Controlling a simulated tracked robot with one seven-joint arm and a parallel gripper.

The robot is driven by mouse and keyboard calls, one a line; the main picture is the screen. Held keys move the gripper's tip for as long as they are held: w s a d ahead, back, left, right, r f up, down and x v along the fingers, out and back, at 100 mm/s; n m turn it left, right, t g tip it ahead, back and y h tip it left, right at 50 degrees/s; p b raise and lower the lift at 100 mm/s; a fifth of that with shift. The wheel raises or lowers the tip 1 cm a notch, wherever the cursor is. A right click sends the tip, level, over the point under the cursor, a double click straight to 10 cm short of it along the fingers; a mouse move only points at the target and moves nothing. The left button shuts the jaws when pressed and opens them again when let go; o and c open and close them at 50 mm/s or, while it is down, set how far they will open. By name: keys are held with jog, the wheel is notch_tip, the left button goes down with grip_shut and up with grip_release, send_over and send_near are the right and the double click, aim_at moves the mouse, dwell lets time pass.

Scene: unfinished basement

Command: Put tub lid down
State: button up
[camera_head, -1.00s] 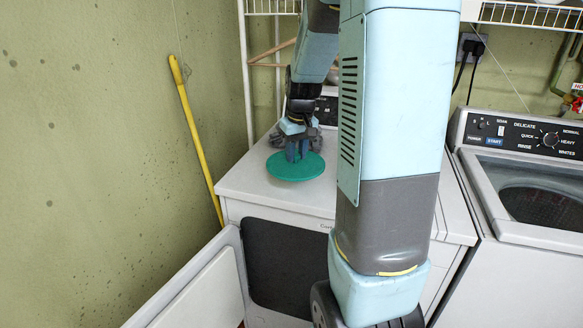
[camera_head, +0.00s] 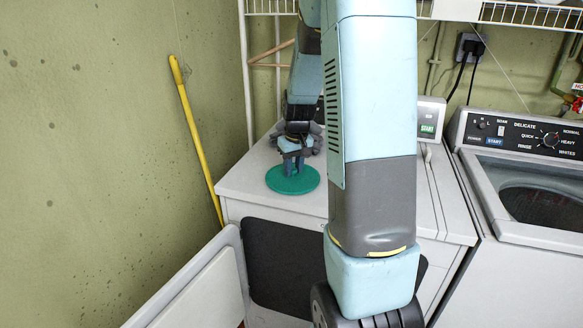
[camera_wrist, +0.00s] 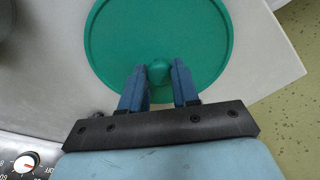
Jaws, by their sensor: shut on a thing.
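In the wrist view the lid (camera_wrist: 115,35) fills the upper middle, and the fingertips of my gripper (camera_wrist: 159,78) are on either side of the knob.
The dryer's door (camera_head: 195,285) hangs open in front. A yellow pole (camera_head: 195,135) leans on the left wall. A wire shelf (camera_head: 525,14) is above. My arm hides the middle of the dryer.

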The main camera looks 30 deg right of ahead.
aim_at(296, 179)
jog(key=shift+f, duration=0.1)
jog(key=o, duration=1)
jog(key=shift+o, duration=0.2)
notch_tip(296, 179, up, 12)
jog(key=s, duration=0.2)
jog(key=s+a+r+t, duration=0.1)
jog(key=s+a+r, duration=0.2)
jog(key=s, duration=0.4)
jog(key=s+a+r+t, duration=0.1)
jog(key=s+a+r, duration=0.1)
jog(key=s+a, duration=0.4)
jog(key=s+a+r+t, duration=0.1)
jog(key=s+a+r, duration=0.2)
jog(key=s, duration=0.7)
jog(key=shift+s+a+r+t, duration=0.2)
jog(key=shift+a+r+t, duration=0.2)
jog(key=shift+a, duration=0.45)
